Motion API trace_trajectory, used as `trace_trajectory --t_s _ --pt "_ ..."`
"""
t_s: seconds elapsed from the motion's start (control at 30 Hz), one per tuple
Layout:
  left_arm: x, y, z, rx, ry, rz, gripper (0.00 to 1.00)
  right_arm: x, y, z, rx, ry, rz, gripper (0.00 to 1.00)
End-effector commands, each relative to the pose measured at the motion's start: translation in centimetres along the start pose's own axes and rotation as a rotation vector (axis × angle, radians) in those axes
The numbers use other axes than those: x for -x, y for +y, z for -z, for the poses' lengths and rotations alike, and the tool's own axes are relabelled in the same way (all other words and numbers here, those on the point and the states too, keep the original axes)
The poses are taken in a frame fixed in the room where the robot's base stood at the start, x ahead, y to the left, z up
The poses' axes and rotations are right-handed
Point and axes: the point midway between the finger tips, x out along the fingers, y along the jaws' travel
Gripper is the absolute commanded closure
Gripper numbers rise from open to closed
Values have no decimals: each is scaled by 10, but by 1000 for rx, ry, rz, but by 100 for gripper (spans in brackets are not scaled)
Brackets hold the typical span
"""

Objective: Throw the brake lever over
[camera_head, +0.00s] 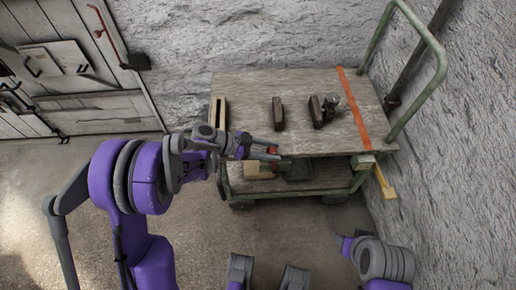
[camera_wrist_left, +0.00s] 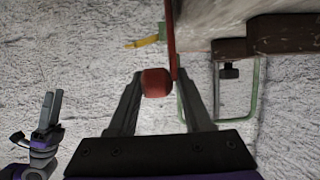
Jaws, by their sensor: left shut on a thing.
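The brake lever's red knob (camera_head: 272,150) is at the front edge of the cart's top, left of its middle. My left gripper (camera_head: 268,149) reaches in from the left and is shut on the knob. In the left wrist view the red knob (camera_wrist_left: 157,82) sits between the two fingers (camera_wrist_left: 155,98).
The cart's wooden top (camera_head: 245,92) carries a slotted block (camera_head: 218,112), a dark block (camera_head: 278,113), a dark tool (camera_head: 317,111) and an orange stripe (camera_head: 355,110). A green handle (camera_head: 440,62) rises at right; a yellow piece (camera_head: 386,186) sticks out below. Rough walls stand close behind and right.

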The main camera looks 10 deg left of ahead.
Motion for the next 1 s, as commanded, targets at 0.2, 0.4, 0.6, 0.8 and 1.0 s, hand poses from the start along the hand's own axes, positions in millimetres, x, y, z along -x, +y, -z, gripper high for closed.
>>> trace_trajectory --t_s 0.2,0.4,0.6,0.8,1.0 --pt "-36 8 20 -6 -206 -22 100 27 0 10 0 10 0 50" --pt "-66 8 24 -5 -381 -20 100 36 0 13 0 13 0 50" --pt "-90 7 24 -3 -521 -18 100 38 0 14 0 14 0 50" --pt "-106 7 22 -2 -613 -16 100 38 0 14 0 14 0 50" --pt "-113 7 20 -1 -658 -15 100 38 0 14 0 14 0 50"
